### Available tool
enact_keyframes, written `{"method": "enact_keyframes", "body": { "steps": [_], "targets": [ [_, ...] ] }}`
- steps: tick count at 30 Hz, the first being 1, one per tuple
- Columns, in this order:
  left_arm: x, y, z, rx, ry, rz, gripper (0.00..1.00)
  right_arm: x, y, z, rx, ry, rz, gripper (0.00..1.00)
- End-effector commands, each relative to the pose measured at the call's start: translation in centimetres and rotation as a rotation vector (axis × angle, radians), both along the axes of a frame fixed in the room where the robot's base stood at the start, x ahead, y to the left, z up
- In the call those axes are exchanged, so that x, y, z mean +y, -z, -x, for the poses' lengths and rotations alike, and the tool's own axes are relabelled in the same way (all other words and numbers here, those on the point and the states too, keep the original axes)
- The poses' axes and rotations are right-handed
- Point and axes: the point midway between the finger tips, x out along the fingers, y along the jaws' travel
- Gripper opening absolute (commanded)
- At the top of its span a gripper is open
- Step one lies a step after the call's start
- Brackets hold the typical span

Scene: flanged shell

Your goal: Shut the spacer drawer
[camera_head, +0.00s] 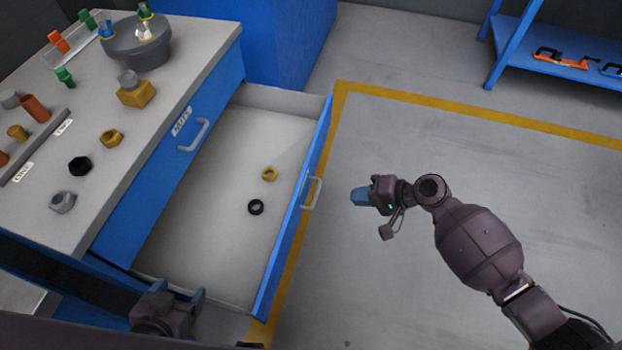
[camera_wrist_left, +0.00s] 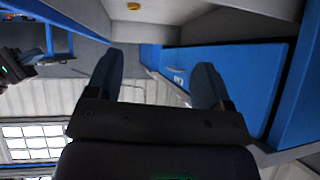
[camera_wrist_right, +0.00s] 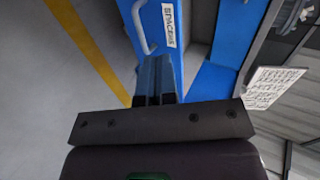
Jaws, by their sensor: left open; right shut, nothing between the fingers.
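The spacer drawer (camera_head: 290,215) stands pulled out of the blue cabinet, its front facing right with a grey handle (camera_head: 312,194). A yellow ring (camera_head: 269,174) and a black ring (camera_head: 255,207) lie inside. In the right wrist view its blue front carries a "SPACERS" label (camera_wrist_right: 169,25) and the handle (camera_wrist_right: 143,28). My right gripper (camera_head: 359,196) is shut and empty, to the right of the handle and apart from it in the head view. My left gripper (camera_head: 176,295) is open and empty by the drawer's near end; its spread fingers show in the left wrist view (camera_wrist_left: 157,78).
A closed drawer labelled "NUTS" (camera_head: 170,155) is above it. The worktop (camera_head: 150,95) holds several nuts, spacers and a grey round holder (camera_head: 135,42). A blue shelf (camera_head: 560,67) stands at the upper right. Grey floor (camera_head: 420,130) with yellow lines is clear.

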Motion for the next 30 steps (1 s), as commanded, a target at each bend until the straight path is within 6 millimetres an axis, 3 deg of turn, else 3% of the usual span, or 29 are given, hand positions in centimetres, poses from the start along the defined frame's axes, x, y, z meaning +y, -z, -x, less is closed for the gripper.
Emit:
{"method": "enact_keyframes", "body": {
  "steps": [8, 23, 30],
  "targets": [
    [0.2, 1.5, 1.7, 0.051, -0.008, -0.001, 0.74, 1.6, 0.9, 0.1, 0.039, -0.004, -0.012, 0.0],
    [0.0, 2.9, 1.5, 0.061, -0.001, 0.001, 0.74, 8.9, 5.4, -1.2, 0.039, -0.004, -0.011, 0.0],
    [0.2, 2.5, 0.9, 0.048, 0.002, -0.003, 0.74, 11.7, 4.9, -1.9, 0.034, -0.004, -0.01, 0.0]
  ]
}}
